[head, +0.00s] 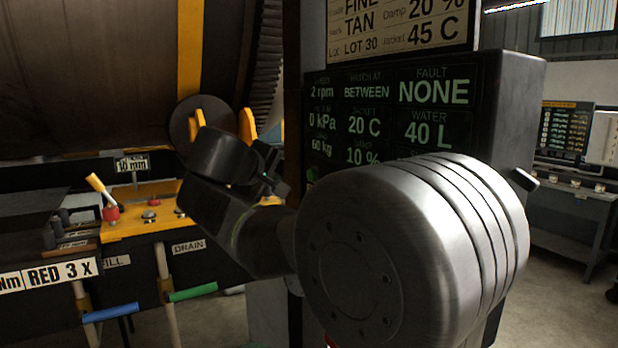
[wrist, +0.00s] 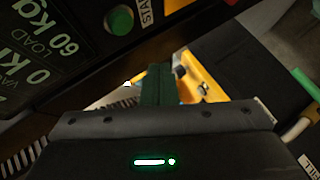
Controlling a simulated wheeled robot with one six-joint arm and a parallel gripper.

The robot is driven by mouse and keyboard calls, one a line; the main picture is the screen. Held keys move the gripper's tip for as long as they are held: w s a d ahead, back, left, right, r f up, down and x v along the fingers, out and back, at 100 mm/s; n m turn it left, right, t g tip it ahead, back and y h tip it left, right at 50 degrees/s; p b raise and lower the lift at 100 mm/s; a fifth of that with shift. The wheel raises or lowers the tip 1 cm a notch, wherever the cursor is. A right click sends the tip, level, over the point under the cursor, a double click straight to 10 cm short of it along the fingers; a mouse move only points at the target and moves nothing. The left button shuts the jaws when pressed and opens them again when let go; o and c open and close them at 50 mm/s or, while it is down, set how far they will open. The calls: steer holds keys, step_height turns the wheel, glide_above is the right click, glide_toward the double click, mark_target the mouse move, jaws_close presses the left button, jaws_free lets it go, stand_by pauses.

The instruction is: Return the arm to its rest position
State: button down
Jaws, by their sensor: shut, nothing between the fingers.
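My arm reaches from the large metal joint at the front right of the head view toward the panel and the yellow ledge. My gripper (head: 268,165) is at its far end, partly hidden by my own wrist. In the wrist view my gripper (wrist: 160,72) shows as two dark green fingers shut together with nothing between them. A green light glows on its body. The fingers appear apart from the surfaces around them.
A black display panel (head: 390,110) stands close to my gripper; a green START button (wrist: 119,20) shows in the wrist view. A yellow control ledge (head: 130,228) carries a red-based lever (head: 108,203). Green (head: 193,292) and blue (head: 110,312) handles sit below. A bench (head: 575,220) stands far right.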

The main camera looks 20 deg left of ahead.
steer(key=shift+w, duration=0.1)
stand_by(0.6)
steer(key=shift+s+a+p, duration=0.45)
steer(key=shift+s+a, duration=0.8)
steer(key=shift+s, duration=0.3)
